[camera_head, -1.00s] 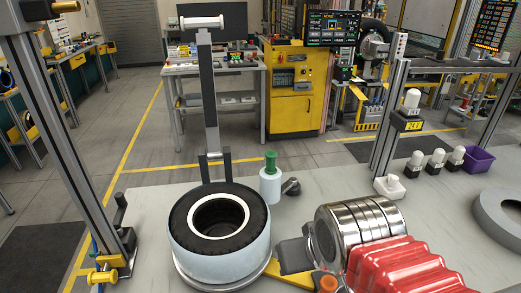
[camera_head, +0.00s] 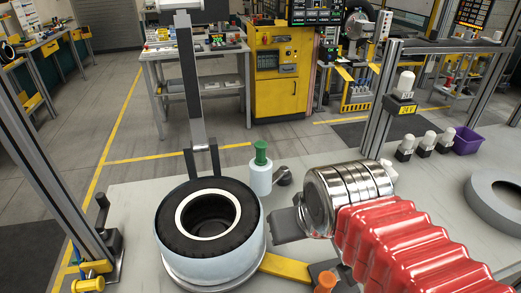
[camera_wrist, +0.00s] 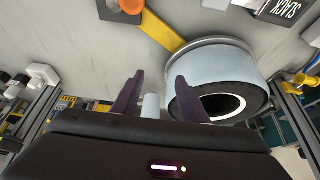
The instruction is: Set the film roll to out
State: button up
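A white roll (camera_head: 176,4), probably the film roll, sits atop a grey upright post (camera_head: 195,90) behind the tyre in the head view, partly cut by the top edge. No readable "out" marking shows on it. The tyre (camera_head: 180,235) lies flat on the bench, its side pale blue. My gripper (camera_wrist: 160,78) is open in the wrist view, its two dark purple fingers apart with nothing held. A pale cylinder (camera_wrist: 151,106), apparently the bottle, shows beyond and between the fingers. In the head view my gripper (camera_head: 290,222) is right of the tyre, fingertips unclear.
A green-capped white bottle (camera_head: 261,175) stands behind the tyre, near the post's foot. A yellow bar (camera_head: 285,264) and an orange knob (camera_head: 325,280) are front right of the tyre. A grey ring (camera_head: 500,205) lies far right. A metal upright (camera_head: 45,150) stands left.

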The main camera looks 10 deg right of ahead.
jog(key=w+r+n+g, duration=0.2)
jog(key=w+r, duration=0.9)
jog(key=w, duration=0.2)
notch_tip(320, 180, up, 3)
jog(key=n+g, duration=0.2)
jog(key=g, duration=0.1)
send_over(261, 144)
jog(key=shift+r, duration=0.1)
notch_tip(261, 144, down, 14)
jog(key=shift+r, duration=0.1)
dwell(0.6)
jog(key=shift+c, duration=0.5)
grip_shut()
